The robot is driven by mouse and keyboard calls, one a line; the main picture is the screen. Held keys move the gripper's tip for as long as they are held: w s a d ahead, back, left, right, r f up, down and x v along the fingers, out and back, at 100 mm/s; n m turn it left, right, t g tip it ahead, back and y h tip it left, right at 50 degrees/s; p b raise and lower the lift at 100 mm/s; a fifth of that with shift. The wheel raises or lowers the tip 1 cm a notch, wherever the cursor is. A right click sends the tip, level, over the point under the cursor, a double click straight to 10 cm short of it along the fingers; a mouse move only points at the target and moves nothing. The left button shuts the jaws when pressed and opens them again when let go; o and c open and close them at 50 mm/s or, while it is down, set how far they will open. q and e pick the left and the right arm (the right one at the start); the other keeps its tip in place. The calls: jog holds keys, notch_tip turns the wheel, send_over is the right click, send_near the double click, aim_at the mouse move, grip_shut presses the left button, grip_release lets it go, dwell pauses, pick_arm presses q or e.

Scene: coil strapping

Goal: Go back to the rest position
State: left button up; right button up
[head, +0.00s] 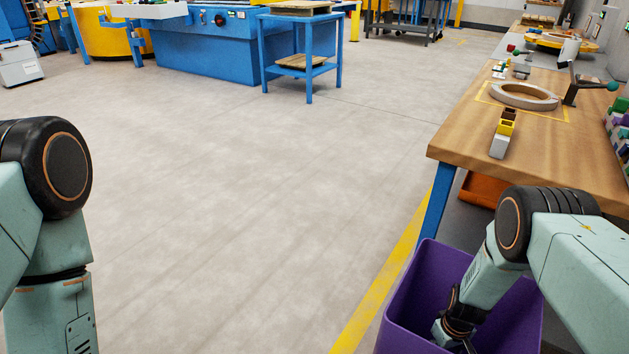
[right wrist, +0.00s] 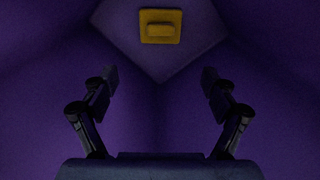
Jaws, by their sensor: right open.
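My right arm reaches down into a purple bin (head: 408,288) beside the workbench in the head view. My right gripper (right wrist: 160,88) is open and empty inside the bin, with its two fingers spread apart. A yellow square piece with a raised middle (right wrist: 160,26) lies on the bin's floor in the right wrist view, beyond the fingertips and apart from them. My left arm hangs down at the left edge of the head view; its gripper is out of the picture.
A blue cart (head: 303,48) stands at the back. The floor in the middle is clear.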

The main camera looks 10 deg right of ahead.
jog(key=shift+f, duration=3.65)
notch_tip(320, 180, up, 12)
jog(key=shift+r, duration=0.1)
